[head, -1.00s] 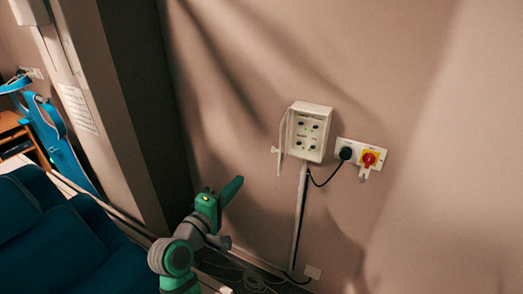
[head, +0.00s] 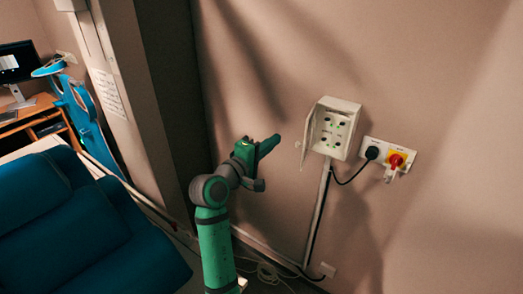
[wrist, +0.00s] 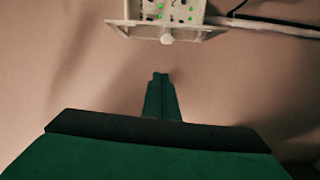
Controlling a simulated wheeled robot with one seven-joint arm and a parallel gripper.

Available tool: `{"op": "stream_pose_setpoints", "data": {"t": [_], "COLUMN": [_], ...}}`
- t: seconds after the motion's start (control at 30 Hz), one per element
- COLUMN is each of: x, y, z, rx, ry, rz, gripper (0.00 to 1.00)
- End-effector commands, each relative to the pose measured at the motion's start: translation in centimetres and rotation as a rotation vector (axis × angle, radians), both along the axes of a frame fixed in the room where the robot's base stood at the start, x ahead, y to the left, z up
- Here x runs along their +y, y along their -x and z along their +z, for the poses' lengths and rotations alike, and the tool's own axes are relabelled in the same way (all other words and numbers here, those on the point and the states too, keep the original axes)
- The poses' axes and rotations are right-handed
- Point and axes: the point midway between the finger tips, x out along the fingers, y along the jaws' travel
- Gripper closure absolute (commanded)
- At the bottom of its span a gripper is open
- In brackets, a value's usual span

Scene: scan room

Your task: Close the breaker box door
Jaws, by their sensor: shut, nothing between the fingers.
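The white breaker box (head: 337,127) is mounted on the wall, with its face of small switches or lights showing. Its door (head: 309,131) stands open, hinged at the left and sticking out from the wall, seen nearly edge-on. A pale knob or latch sits on the door's free edge. In the wrist view the box (wrist: 170,10) is at the top edge, cut off, with the door (wrist: 166,30) and its knob below it. My green gripper (head: 277,139) is shut and empty, to the left of the door and apart from it. Its closed fingers (wrist: 160,75) point toward the knob.
A wall socket plate (head: 389,155) with a black plug and a red-yellow switch is right of the box. A conduit (head: 319,215) and cable run down from the box. A blue padded chair (head: 80,230) is at lower left, and a desk (head: 35,118) behind it. The wall right of the sockets is clear.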

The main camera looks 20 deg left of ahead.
Motion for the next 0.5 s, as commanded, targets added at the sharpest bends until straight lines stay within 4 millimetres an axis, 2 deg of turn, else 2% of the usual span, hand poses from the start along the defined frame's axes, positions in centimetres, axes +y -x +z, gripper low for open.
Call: {"op": "stream_pose_setpoints", "data": {"t": [0.03, 0.2, 0.5], "x": [-1.0, -3.1, -4.0], "y": [0.0, 0.3, 0.5], "z": [-0.2, -0.3, -0.4], "rx": [0.001, 0.001, 0.0], "ry": [-0.001, -0.001, 0.0], "rz": [-0.004, -0.003, 0.0], "gripper": [1.0, 1.0, 1.0]}}
